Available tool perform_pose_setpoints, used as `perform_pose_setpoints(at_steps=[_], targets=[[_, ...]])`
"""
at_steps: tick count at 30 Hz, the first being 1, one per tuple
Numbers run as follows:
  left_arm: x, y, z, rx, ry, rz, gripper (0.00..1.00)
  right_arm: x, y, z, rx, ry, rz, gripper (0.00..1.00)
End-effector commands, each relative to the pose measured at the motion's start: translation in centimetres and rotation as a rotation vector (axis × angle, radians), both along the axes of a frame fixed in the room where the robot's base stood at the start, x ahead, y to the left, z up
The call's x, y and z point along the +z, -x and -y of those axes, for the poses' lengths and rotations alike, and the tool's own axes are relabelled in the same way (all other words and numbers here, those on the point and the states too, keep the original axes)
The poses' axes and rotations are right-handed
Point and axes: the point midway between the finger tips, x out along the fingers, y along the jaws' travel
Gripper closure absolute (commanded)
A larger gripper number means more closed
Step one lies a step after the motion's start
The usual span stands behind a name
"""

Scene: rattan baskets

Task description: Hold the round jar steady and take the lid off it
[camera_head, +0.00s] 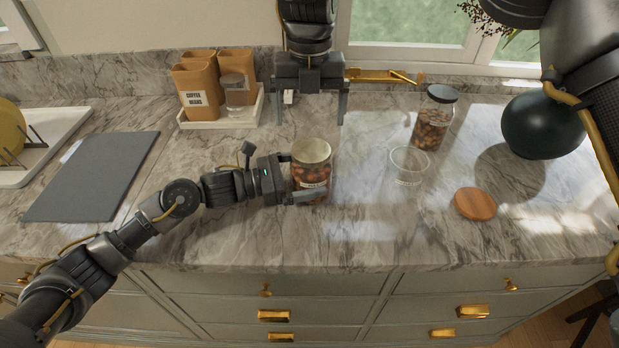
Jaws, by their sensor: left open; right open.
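The round jar (312,172) stands upright on the marble counter, with reddish-brown contents and a pale round lid (311,150) on top. My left gripper (303,177) comes in from the left at the jar's height. Its open fingers reach on the far and near sides of the jar; I cannot tell whether they touch it.
A dark-lidded jar (432,120), an empty glass (409,167), a wooden disc (475,204) and a dark green round vase (542,124) stand to the right. Brown canisters (197,92) in a white tray (216,122) are behind left. A grey board (92,178) lies left.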

Motion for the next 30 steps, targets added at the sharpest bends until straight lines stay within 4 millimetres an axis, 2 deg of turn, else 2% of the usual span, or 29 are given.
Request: perform_pose_setpoints(at_steps=[2, 19, 23, 26, 30], targets=[[0.0, 0.01, -0.02, 0.0, 0.0, 0.0, 0.01, -0.02, 0.0, 0.01, 0.0, 0.0, 0.0, 0.07], [0.19, 0.01, -0.03, 0.0, 0.003, 0.003, 0.76, -0.23, 0.18, -0.2, -0.019, -0.012, -0.013, 0.07], [0.22, 0.01, -0.03, 0.0, 0.003, 0.004, 0.78, -0.25, 0.2, -0.2, -0.178, -0.012, -0.016, 0.07], [0.23, 0.01, -0.03, 0.0, 0.003, 0.004, 0.78, -0.25, 0.21, -0.21, -0.388, -0.013, -0.019, 0.07], [0.25, 0.01, -0.03, 0.0, 0.004, 0.004, 0.78, -0.2, 0.22, -0.15, -0.75, -0.01, -0.021, 0.07]])
